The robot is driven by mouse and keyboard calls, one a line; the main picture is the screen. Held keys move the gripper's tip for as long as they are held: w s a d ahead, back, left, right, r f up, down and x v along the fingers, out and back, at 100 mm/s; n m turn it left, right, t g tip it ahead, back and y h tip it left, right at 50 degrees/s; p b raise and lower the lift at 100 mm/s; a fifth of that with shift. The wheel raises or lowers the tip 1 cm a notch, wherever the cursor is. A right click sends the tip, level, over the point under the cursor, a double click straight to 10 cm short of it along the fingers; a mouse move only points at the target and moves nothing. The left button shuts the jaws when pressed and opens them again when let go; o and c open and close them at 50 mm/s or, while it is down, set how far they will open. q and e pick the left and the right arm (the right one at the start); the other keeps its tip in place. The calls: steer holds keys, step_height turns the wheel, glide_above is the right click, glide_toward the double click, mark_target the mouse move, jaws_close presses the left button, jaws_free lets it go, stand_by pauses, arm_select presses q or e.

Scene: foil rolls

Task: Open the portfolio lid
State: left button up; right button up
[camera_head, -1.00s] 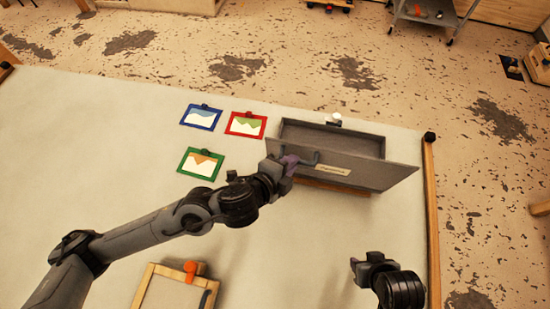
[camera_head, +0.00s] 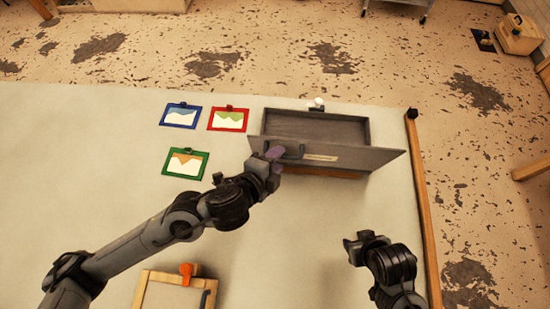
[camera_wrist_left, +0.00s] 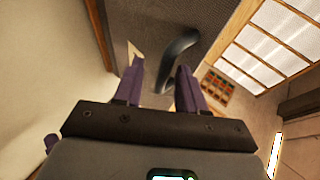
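The portfolio is a grey box (camera_head: 315,124) at the right of the table in the head view. Its lid (camera_head: 345,155) stands raised along the near side, and part of the empty-looking interior shows. A label (camera_head: 320,157) and a dark handle (camera_head: 291,154) are on the lid's outer face. My left gripper (camera_head: 272,154) is at the handle. In the left wrist view the handle (camera_wrist_left: 178,45) passes between its purple fingers (camera_wrist_left: 160,72), with a visible gap beside it. My right gripper (camera_head: 360,241) is well below the portfolio, apart from it; its finger gap is unclear.
Blue (camera_head: 181,116), red (camera_head: 228,119) and green (camera_head: 186,163) framed pictures lie left of the portfolio. A wooden-framed board (camera_head: 172,290) with an orange piece (camera_head: 187,269) lies near the bottom. A wooden rail (camera_head: 425,215) edges the table's right side.

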arm_select(q)
steer(key=shift+r, duration=0.15)
steer(key=p+v, duration=0.2)
steer(key=v, duration=0.8)
steer(key=shift+s+a, duration=0.2)
steer(key=shift+s, duration=0.15)
